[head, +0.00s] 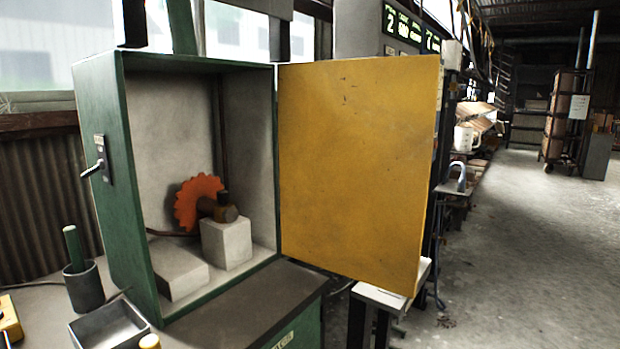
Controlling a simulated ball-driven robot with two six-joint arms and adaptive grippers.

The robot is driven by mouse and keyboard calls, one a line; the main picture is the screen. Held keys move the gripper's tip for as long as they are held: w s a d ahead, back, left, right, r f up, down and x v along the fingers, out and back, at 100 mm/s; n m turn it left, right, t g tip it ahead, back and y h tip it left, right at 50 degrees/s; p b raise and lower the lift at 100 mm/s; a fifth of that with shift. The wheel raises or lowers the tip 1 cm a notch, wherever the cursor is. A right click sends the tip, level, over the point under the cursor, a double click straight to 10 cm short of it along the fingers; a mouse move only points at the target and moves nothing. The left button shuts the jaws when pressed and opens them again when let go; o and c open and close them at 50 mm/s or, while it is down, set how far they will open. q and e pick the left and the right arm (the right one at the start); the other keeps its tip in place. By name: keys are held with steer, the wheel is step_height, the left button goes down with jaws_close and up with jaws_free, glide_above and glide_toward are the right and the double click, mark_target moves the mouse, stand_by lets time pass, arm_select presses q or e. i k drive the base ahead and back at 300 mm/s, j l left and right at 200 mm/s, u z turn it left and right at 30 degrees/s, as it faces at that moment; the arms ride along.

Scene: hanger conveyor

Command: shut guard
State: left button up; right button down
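The guard is a yellow door panel (360,165) hinged at the right edge of a green cabinet (108,170). It stands wide open, swung out to the right. Inside the cabinet an orange toothed wheel (192,200) on a shaft sits by a pale block (227,244), with a lower pale block (179,272) at the left. A lever handle on a dark plate (101,160) is on the cabinet's left outer side. Neither of my grippers is in view.
A dark cup with a green-handled item (84,285) and a grey metal tray (108,328) stand left of the cabinet. A dark ledge (255,305) lies before the opening. A white-topped stand (385,298) is beneath the door. Open concrete floor (520,250) lies right.

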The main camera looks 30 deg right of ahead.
mark_target(355, 136)
steer(key=i+l+u, duration=0.1)
steer(key=l+u, duration=0.6)
steer(key=u, duration=0.25)
steer(key=l+u, duration=0.1)
steer(key=l, duration=0.4)
steer(key=l+u, duration=0.1)
steer(key=l, duration=0.4)
steer(key=k+l+u, duration=0.1)
steer(key=l, duration=0.4)
steer(key=k+l+u, duration=0.1)
steer(key=l, duration=0.4)
steer(key=k+l, duration=0.1)
steer(key=l, duration=0.35)
steer(key=k+l, duration=0.1)
steer(key=l, duration=0.65)
steer(key=k+u, duration=0.05)
